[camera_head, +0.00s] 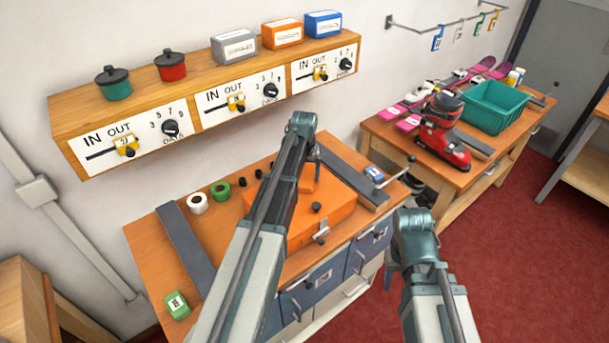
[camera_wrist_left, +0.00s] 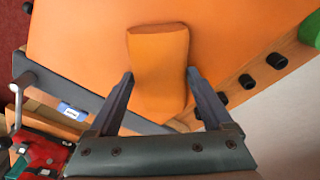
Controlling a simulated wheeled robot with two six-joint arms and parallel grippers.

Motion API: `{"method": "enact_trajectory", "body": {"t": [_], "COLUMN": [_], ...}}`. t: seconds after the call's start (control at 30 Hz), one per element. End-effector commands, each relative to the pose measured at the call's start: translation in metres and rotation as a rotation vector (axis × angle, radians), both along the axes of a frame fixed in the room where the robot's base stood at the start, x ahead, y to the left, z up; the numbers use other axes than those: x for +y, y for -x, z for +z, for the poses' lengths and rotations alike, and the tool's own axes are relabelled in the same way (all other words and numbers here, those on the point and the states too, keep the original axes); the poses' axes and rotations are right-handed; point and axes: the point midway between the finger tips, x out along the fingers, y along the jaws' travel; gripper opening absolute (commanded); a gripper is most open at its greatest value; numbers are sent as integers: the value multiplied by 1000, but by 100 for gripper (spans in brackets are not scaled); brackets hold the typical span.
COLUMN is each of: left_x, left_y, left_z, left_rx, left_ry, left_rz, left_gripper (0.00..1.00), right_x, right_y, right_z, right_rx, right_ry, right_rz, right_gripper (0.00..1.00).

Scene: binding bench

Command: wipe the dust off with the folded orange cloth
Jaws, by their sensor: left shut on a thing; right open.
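The folded orange cloth (camera_wrist_left: 158,60) shows in the left wrist view as a small padded block over the wide orange surface of a box (camera_wrist_left: 80,40). My left gripper (camera_wrist_left: 160,76) is shut on it, one finger at each side. In the head view the cloth (camera_head: 307,178) is mostly hidden behind my left arm, over the orange box (camera_head: 335,207) on the bench. My left gripper (camera_head: 314,160) is at the far part of that box. My right gripper (camera_head: 388,279) is open and empty, in front of the bench's right side. I cannot make out any dust.
Dark bars (camera_head: 186,245) flank the box. A white roll (camera_head: 197,204), a green roll (camera_head: 220,191) and several black pegs stand behind it. A wall shelf (camera_head: 75,122) hangs above. A second table (camera_head: 400,135) with a red boot (camera_head: 443,135) stands right.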

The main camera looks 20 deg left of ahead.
Motion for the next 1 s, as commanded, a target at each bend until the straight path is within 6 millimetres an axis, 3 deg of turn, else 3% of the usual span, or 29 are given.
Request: {"method": "enact_trajectory", "body": {"t": [0.6, 1.0], "left_x": [0, 0], "left_y": [0, 0], "left_z": [57, 60], "left_rx": [0, 0], "left_ry": [0, 0], "left_rz": [0, 0], "left_gripper": [39, 39], "right_x": [0, 0], "right_y": [0, 0], "right_z": [57, 60], "right_rx": [0, 0], "right_ry": [0, 0], "right_rz": [0, 0], "right_gripper": [50, 50]}}
